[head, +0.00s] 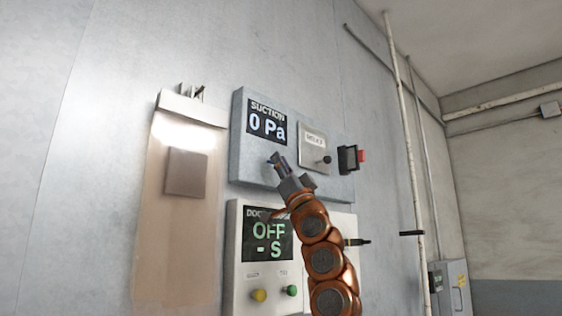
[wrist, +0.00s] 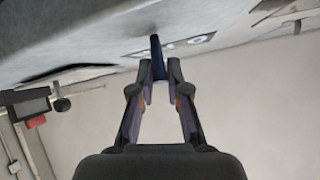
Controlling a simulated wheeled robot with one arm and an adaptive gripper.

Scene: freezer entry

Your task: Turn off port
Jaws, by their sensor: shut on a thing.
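The grey suction box (head: 344,186) is on the wall, and its black display (head: 267,122) reads "SUCTION 0 Pa". My gripper (head: 277,161) is at the box's front, just below the display. In the wrist view my gripper (wrist: 160,84) has its fingers closed around a dark blue lever (wrist: 156,52) that sticks out from the box face. The fingers hide part of the lever. A small labelled plate with a black knob (head: 326,160) is on the right of the box. I cannot read its label clearly.
A lower white panel (head: 238,270) reads "OFF - S" and has a yellow button (head: 259,296) and a green button (head: 292,291). A red switch (head: 362,155) is at the right. A translucent brown strip (head: 150,240) hangs at left. Vertical pipes (head: 401,110) run farther right.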

